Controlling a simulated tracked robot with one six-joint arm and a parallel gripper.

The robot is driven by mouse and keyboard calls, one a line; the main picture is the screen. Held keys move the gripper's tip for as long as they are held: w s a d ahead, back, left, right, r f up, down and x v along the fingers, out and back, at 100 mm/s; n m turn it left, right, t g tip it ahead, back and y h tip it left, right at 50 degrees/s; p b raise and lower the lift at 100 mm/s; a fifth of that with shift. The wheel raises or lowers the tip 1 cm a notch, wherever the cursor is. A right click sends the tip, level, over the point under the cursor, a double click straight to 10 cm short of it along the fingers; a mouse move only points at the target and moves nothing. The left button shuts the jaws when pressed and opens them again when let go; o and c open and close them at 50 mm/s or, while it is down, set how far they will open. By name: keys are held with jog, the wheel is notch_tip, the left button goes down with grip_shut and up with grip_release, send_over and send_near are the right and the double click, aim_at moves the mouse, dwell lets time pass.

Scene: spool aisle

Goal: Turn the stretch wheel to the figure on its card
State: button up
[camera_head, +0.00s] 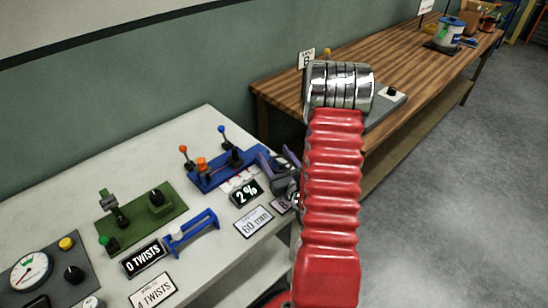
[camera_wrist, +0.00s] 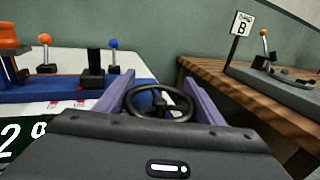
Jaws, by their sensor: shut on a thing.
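The stretch wheel (camera_wrist: 158,103) is a dark, spoked handwheel on the blue unit. In the wrist view it sits between the two purple fingers of my gripper (camera_wrist: 160,90), which is shut on its rim. In the head view my gripper (camera_head: 276,156) is at the right end of the blue unit (camera_head: 210,178), and the wheel is mostly hidden by it. A black display (camera_head: 246,192) in front of the unit reads 2 %.
The grey bench also holds a 60 mm card (camera_head: 254,221), a blue bracket (camera_head: 192,231), a green unit (camera_head: 142,216) and a dial gauge (camera_head: 31,271). Orange- and blue-knobbed levers stand left of the wheel. A wooden bench (camera_head: 400,62) is behind right. Floor on the right is clear.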

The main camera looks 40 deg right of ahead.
jog(key=shift+s+d+m+g+h, duration=0.15)
jog(key=shift+m+g+h, duration=0.1)
jog(key=shift+m+h, duration=0.25)
jog(key=shift+d+m+g+h, duration=0.15)
jog(key=shift+m+g+h, duration=0.15)
jog(key=shift+h, duration=0.3)
jog(key=shift+d, duration=0.15)
jog(key=o, duration=1.1)
jog(key=shift+c, duration=0.2)
jog(key=shift+s, duration=0.15)
jog(key=shift+s, duration=0.1)
